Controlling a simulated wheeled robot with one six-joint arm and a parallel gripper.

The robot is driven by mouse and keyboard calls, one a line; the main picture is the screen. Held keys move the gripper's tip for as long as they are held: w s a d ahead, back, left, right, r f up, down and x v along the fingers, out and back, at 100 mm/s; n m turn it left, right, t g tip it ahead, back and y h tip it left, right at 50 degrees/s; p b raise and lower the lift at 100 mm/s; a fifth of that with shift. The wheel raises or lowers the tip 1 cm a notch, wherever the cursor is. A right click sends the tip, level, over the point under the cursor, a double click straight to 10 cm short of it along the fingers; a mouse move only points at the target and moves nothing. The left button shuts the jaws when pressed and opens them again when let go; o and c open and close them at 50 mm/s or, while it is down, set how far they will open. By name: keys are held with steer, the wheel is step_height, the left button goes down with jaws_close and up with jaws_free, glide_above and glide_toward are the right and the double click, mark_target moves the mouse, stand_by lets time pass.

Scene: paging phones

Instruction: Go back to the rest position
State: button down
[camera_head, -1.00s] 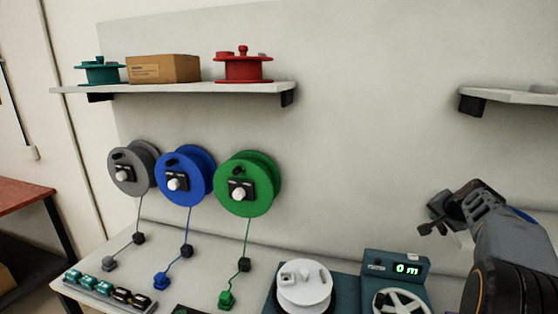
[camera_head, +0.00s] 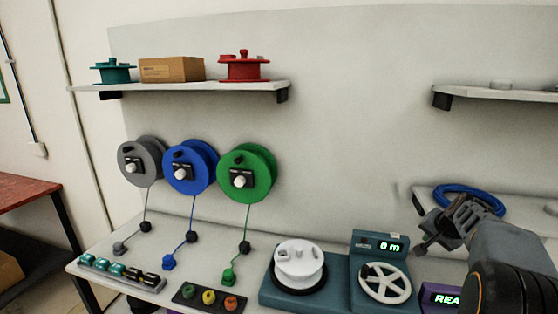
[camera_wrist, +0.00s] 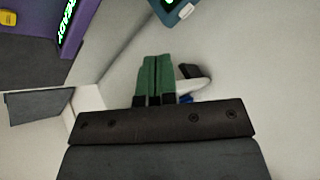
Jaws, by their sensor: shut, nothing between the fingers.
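My gripper (camera_head: 428,243) is at the right of the head view, in front of the wall and left of a blue coil of cable (camera_head: 468,199). In the wrist view its two green fingertips (camera_wrist: 154,78) lie side by side, shut with nothing between them. My arm comes in from the lower right corner. A small part of something white and blue shows behind the fingers in the wrist view; most of it is hidden.
Grey, blue (camera_head: 188,168) and green (camera_head: 262,172) reels hang on the wall with cords down to the bench. A teal machine (camera_head: 340,290) with a white spool (camera_head: 300,262) and handwheel (camera_head: 386,284) stands below-left of my gripper. A purple display unit (camera_head: 437,297) is beside it. Shelves (camera_head: 190,90) are above.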

steer(key=s+a+f+n+g+b, duration=0.1)
steer(key=s+a+f+n+b, duration=0.2)
steer(key=s+a, duration=0.8)
steer(key=s+a+f+n+g+y+b, duration=0.1)
steer(key=s+a+f+n+g+b, duration=0.1)
steer(key=s+a+f+n, duration=0.5)
steer(key=s+a+f+b, duration=0.1)
steer(key=s+a+f, duration=0.1)
steer(key=s+a, duration=0.3)
steer(key=shift+a+g+b, duration=0.3)
steer(key=shift+a, duration=1.45)
steer(key=shift+s, duration=0.1)
